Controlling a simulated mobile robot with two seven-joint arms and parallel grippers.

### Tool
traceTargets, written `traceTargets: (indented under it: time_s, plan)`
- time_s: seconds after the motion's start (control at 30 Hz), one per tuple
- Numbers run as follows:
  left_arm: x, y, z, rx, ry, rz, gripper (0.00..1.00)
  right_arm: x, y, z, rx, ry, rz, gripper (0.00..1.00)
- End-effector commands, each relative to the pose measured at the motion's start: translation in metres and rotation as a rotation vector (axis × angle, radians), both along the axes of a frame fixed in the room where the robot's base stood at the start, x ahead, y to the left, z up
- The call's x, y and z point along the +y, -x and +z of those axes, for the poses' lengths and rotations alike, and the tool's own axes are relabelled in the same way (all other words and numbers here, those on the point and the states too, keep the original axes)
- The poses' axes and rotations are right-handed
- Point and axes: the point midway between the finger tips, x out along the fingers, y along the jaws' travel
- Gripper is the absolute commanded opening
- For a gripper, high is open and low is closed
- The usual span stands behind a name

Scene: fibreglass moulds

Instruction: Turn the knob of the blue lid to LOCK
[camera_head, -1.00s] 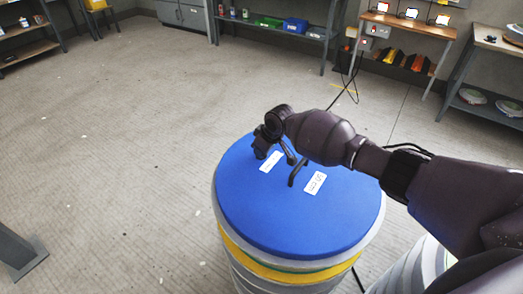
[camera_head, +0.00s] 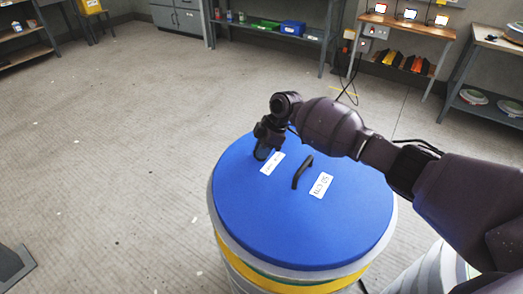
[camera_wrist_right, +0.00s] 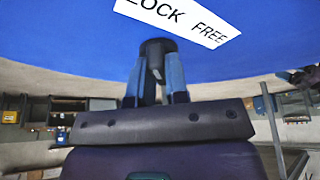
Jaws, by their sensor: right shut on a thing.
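The blue lid (camera_head: 290,225) lies on top of a round drum with a grey and yellow rim. A white label (camera_wrist_right: 180,20) reading "LOCK" and "FREE" is on the lid; in the head view it shows beside my gripper (camera_head: 273,163). The dark knob (camera_wrist_right: 158,46) is just below the label in the right wrist view. My right gripper (camera_wrist_right: 158,78) is shut on the knob, with its blue fingers on either side. In the head view my right gripper (camera_head: 263,150) is at the lid's far left part. The knob's exact turn is hard to tell. My left gripper is not in view.
A dark handle (camera_head: 303,172) stands up from the lid, near a "50 cm" label (camera_head: 321,185). A second pale round drum (camera_head: 428,272) stands at lower right. Shelves and a bench (camera_head: 400,45) line the back wall.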

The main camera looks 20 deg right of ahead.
Motion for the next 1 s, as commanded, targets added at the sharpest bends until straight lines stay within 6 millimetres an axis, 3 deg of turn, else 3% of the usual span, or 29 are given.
traceTargets:
  time_s: [0.63, 0.67, 0.8, 1.0]
  plan:
    - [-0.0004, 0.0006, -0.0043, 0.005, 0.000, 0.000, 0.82, -0.0008, -0.0001, -0.0003, 0.001, 0.003, 0.052, 0.00]
    - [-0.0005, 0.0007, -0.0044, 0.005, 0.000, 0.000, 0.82, -0.0008, -0.0001, -0.0003, 0.001, 0.003, 0.052, 0.18]
    - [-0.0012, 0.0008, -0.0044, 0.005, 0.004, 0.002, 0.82, -0.0006, 0.0000, -0.0002, 0.001, 0.003, 0.052, 0.39]
    - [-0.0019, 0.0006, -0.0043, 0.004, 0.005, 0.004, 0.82, -0.0003, -0.0001, -0.0001, 0.001, 0.002, 0.051, 0.40]
